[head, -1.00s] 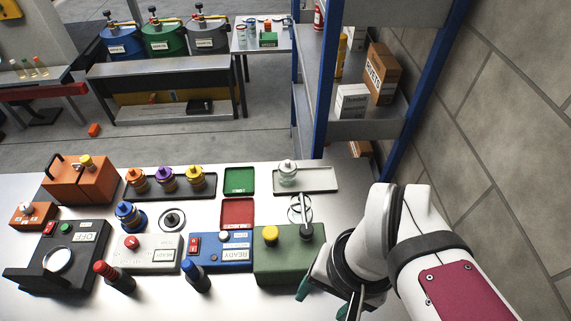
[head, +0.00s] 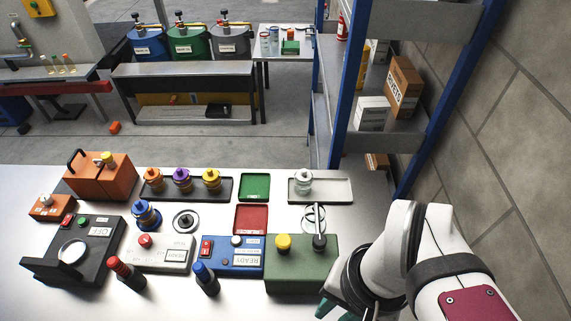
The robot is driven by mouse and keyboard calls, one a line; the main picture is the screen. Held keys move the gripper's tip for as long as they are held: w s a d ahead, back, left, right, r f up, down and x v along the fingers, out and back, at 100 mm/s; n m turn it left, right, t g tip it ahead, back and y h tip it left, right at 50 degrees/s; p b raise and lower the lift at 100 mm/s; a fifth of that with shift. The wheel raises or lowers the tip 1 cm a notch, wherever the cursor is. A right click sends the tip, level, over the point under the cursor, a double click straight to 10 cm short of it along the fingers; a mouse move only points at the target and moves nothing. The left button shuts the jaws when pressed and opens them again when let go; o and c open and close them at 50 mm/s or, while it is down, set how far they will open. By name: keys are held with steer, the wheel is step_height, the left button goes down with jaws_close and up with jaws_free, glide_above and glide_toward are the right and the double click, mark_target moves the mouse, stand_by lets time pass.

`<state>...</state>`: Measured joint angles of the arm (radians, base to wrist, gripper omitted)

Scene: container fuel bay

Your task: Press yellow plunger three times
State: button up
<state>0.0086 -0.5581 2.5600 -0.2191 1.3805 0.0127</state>
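The yellow plunger (head: 283,242) is a round yellow knob on top of the green box (head: 300,275), near the front right of the table. My gripper (head: 335,311) is at the lower right, at the box's right front corner and apart from the plunger. Only a green fingertip part shows at the bottom edge. The rest of the fingers are hidden or cut off, so I cannot tell their opening.
The blue READY box (head: 232,255) stands just left of the green box. Red-capped (head: 127,273) and blue-capped (head: 206,278) cylinders stand in front. A grey tray (head: 335,190) with a clear jar lies behind. A shelf with blue posts (head: 345,90) rises at the right.

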jaws_close()
stand_by(1.3)
